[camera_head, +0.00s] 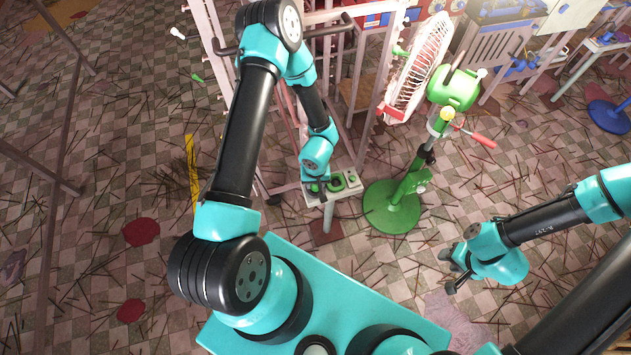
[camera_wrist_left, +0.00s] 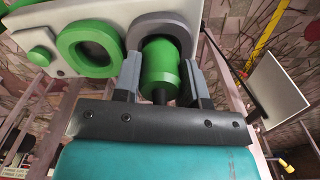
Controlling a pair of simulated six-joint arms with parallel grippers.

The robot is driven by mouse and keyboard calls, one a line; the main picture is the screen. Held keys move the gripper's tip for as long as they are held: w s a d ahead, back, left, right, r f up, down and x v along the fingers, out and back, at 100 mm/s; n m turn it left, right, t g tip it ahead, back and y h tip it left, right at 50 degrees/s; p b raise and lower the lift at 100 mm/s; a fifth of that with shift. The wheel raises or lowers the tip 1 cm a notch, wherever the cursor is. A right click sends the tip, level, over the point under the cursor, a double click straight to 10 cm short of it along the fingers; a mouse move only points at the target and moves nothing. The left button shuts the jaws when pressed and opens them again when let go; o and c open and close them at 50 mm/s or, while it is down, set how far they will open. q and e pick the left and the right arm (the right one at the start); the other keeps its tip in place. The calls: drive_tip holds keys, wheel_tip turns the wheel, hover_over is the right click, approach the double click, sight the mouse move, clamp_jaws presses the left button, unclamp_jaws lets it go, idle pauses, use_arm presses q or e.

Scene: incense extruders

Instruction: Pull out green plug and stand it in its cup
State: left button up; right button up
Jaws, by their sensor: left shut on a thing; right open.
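The green plug (camera_wrist_left: 160,68) is a short cylinder with a dark stem, between the two fingers of my left gripper (camera_wrist_left: 161,78), which is shut on it. Behind the plug is a dark grey ring (camera_wrist_left: 161,24) on a pale panel (camera_wrist_left: 15,42). I cannot tell whether the plug is still inside this ring. A thick green ring (camera_wrist_left: 88,48) with a dark opening sits beside it. In the head view, my left gripper (camera_head: 313,184) is at the pale panel (camera_head: 352,194), and the plug is hard to make out. My right gripper (camera_head: 449,269) is open and empty, well away. I cannot identify the plug's cup for certain.
A green knob (camera_wrist_left: 40,57) sticks out of the panel near the green ring. A green stand (camera_head: 392,205) with a round base is right of the panel. Pale metal frames (camera_head: 208,45) rise behind my left arm. Open floor lies between the stand and my right gripper.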

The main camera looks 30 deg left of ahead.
use_arm(q)
drive_tip(key=shift+f, duration=0.15)
drive_tip(key=o, duration=1)
wheel_tip(320, 180, up, 18)
drive_tip(key=shift+f, duration=0.25)
drive_tip(key=shift+s+f, duration=0.1)
drive_tip(key=shift+s, duration=0.05)
idle(0.5)
